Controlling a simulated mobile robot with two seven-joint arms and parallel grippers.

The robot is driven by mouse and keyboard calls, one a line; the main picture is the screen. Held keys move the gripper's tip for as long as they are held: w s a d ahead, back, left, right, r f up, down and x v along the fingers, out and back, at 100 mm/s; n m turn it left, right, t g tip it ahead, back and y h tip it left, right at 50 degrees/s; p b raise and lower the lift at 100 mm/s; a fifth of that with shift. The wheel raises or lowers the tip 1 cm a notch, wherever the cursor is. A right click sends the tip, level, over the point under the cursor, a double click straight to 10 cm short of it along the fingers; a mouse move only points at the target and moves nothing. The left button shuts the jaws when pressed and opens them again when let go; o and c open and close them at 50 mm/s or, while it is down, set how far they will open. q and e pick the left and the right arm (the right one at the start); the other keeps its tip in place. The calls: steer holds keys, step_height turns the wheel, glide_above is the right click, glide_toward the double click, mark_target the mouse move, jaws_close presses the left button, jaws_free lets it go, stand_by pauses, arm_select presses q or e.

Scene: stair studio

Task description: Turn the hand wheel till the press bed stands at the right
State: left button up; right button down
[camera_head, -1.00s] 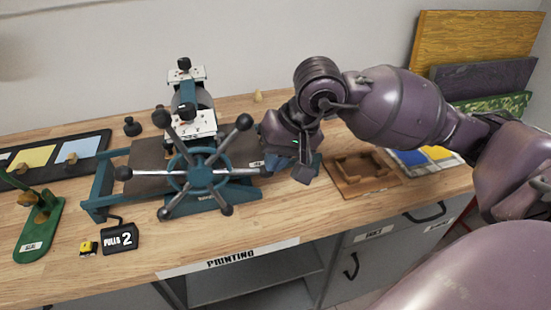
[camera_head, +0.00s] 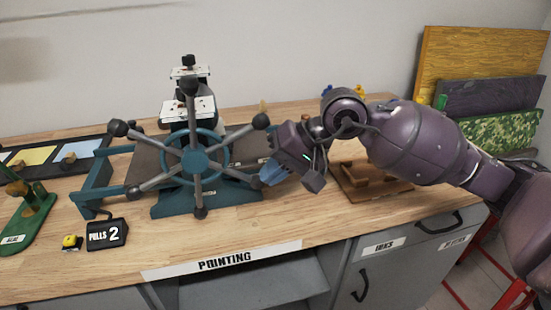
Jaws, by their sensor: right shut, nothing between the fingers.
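The hand wheel (camera_head: 195,160) is a blue ring and hub with several metal spokes ending in black knobs. It stands on the front of the blue press (camera_head: 176,210). One spoke points nearly straight up. The press bed (camera_head: 148,160) is a dark brown-grey plate behind the wheel, partly hidden by it. The plate shows on both sides of the wheel. My right gripper (camera_head: 264,179) is shut and empty, with its blue fingertips beside the knob at the lower right of the wheel. I cannot tell whether they touch. My left gripper is out of view.
A counter sign (camera_head: 107,234) reads "PULLS 2", with a small yellow-topped item (camera_head: 72,242) beside it. A green stand (camera_head: 33,215) is at the left. A wooden tray (camera_head: 375,190) lies under my right arm. Coloured boards (camera_head: 480,60) lean at the right.

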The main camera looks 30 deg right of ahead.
steer(key=shift+w+a+f+y+b, duration=0.15)
steer(key=shift+f+y+b, duration=0.15)
steer(key=shift+f, duration=0.3)
steer(key=shift+a+f+y+b, duration=0.2)
steer(key=shift+f+b, duration=0.1)
steer(key=shift+f, duration=0.3)
steer(key=shift+a+f+y+b, duration=0.1)
steer(key=shift+f+y+b, duration=0.2)
steer(key=shift+f+b, duration=0.05)
steer(key=shift+w+a+f+t+y+b, duration=0.2)
steer(key=shift+a+f+t+y+b, duration=0.15)
steer(key=shift+t+y+b, duration=0.25)
steer(key=shift+a, duration=0.15)
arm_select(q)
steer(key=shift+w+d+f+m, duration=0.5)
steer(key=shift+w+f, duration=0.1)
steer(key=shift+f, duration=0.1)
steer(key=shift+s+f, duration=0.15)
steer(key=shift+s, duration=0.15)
arm_select(e)
steer(key=shift+r, duration=0.15)
